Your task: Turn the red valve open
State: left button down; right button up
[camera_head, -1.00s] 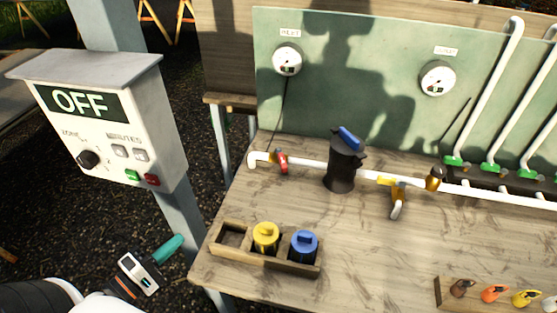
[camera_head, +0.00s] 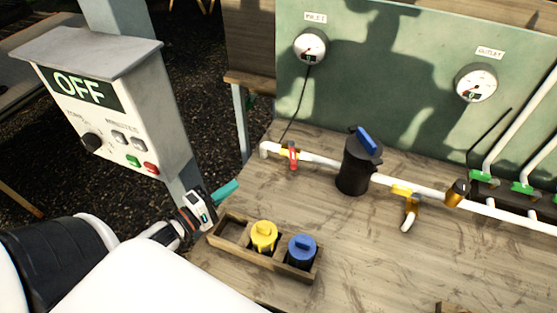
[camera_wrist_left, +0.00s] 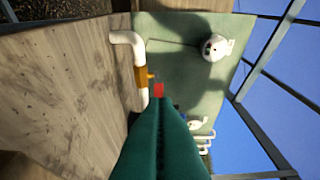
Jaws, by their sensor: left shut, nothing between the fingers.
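The red valve handle (camera_head: 292,155) sits on the white pipe (camera_head: 318,160) near its left end, between the bent pipe end and the black filter housing (camera_head: 358,165). The handle looks set across the pipe. My left gripper (camera_head: 235,184) has teal fingers pressed together and empty, in the air left of the valve and apart from it. In the left wrist view the shut fingers (camera_wrist_left: 161,108) point toward the red handle (camera_wrist_left: 159,90), which shows just beyond their tips beside a brass-coloured valve body (camera_wrist_left: 142,76). My right gripper is out of view.
A wooden holder (camera_head: 222,238) with a yellow cap (camera_head: 264,236) and a blue cap (camera_head: 302,250) stands at the table's front left. A control box (camera_head: 110,110) reading OFF is at left. Two gauges (camera_head: 310,46) hang on the green panel (camera_head: 400,60). A yellow valve (camera_head: 402,191) is farther right.

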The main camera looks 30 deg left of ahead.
pick_arm(q)
jog(key=p, duration=0.2)
send_near(292, 153)
jog(key=w+a, duration=0.3)
jog(key=d, duration=0.1)
jog(key=w+d, duration=0.1)
jog(key=w+d+p, duration=0.1)
jog(key=shift+w+d+f, duration=0.1)
jog(key=shift+d+f, duration=0.2)
jog(key=shift+f, duration=0.05)
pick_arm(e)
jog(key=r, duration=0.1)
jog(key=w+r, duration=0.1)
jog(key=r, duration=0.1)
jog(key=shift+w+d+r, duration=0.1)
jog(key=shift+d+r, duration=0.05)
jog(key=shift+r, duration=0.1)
